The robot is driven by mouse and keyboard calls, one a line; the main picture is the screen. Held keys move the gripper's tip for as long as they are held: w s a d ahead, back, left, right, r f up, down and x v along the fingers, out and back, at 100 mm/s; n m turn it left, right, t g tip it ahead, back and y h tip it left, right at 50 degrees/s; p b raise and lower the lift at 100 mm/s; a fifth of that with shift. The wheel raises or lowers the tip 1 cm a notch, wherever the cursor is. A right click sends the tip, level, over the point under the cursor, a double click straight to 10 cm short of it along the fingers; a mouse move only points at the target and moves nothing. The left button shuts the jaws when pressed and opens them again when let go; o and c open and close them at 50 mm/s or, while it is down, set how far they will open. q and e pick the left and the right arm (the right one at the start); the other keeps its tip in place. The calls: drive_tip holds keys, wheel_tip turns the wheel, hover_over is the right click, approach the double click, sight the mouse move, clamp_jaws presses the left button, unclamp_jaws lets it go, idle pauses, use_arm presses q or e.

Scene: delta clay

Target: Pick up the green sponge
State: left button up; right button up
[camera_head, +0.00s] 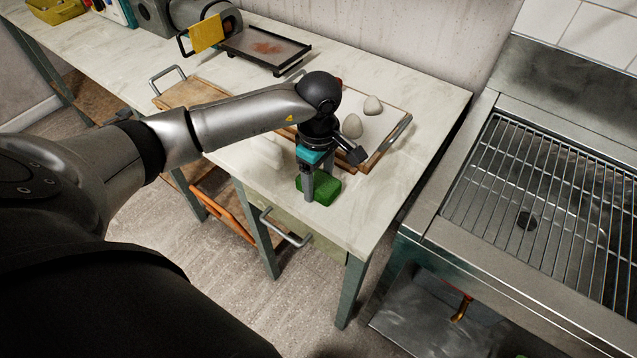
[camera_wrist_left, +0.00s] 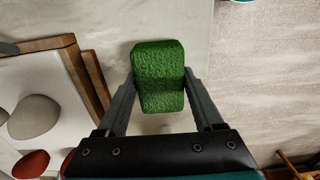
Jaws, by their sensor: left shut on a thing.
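The green sponge (camera_head: 326,188) is on the marble-patterned table near its front edge in the head view. In the left wrist view the sponge (camera_wrist_left: 158,72) sits between the two fingers. My left gripper (camera_head: 317,186) comes down over it from above and is shut on it, one finger on each side; it also shows in the left wrist view (camera_wrist_left: 160,95). The sponge appears at or very near the tabletop; I cannot tell if it is clear of it. My right gripper is not in view.
A wooden-edged tray (camera_head: 386,139) with pale stones (camera_head: 372,105) lies just behind the gripper. A machine with a dark tray (camera_head: 265,48) stands farther back. A metal sink unit with a wire rack (camera_head: 545,200) is to the right. The table's front right corner is clear.

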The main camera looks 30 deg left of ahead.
sight(318, 180)
use_arm(q)
drive_tip(key=c, duration=0.5)
drive_tip(key=shift+r, duration=0.1)
drive_tip(key=shift+c, duration=0.2)
wheel_tip(318, 180, up, 20)
drive_tip(key=p, duration=0.3)
